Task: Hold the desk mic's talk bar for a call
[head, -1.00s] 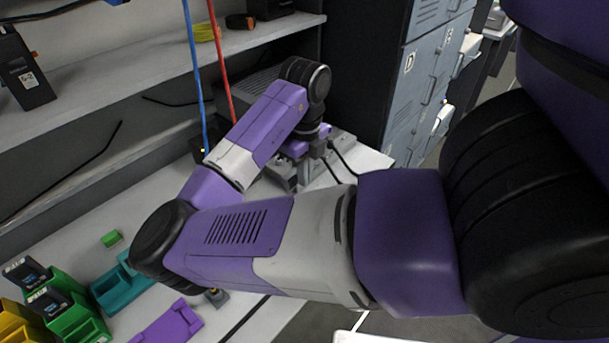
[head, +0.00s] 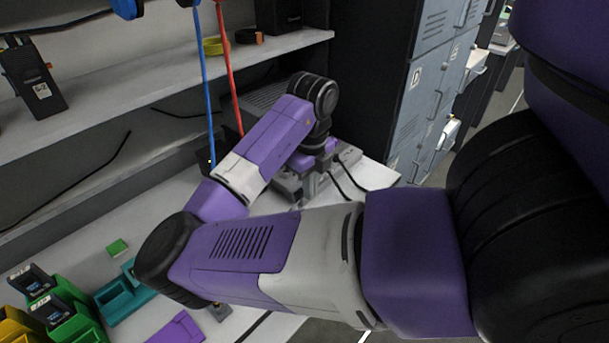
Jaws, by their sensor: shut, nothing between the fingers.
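A grey desk unit (head: 345,160) with dark cables sits at the far end of the white desk, below my wrist. It seems to be the desk mic, but its talk bar cannot be made out. My gripper (head: 309,188) points down at this unit, shut with nothing held. My wrist and forearm cover much of the unit, and I cannot tell whether the fingertips touch it.
A blue cord (head: 204,85) and a red cord (head: 229,75) hang near my forearm. A shelf (head: 150,82) holds a black radio (head: 36,80). Green bins (head: 75,325), a teal tray (head: 122,295) and a purple piece (head: 178,329) lie at lower left. Grey lockers (head: 432,95) stand behind right.

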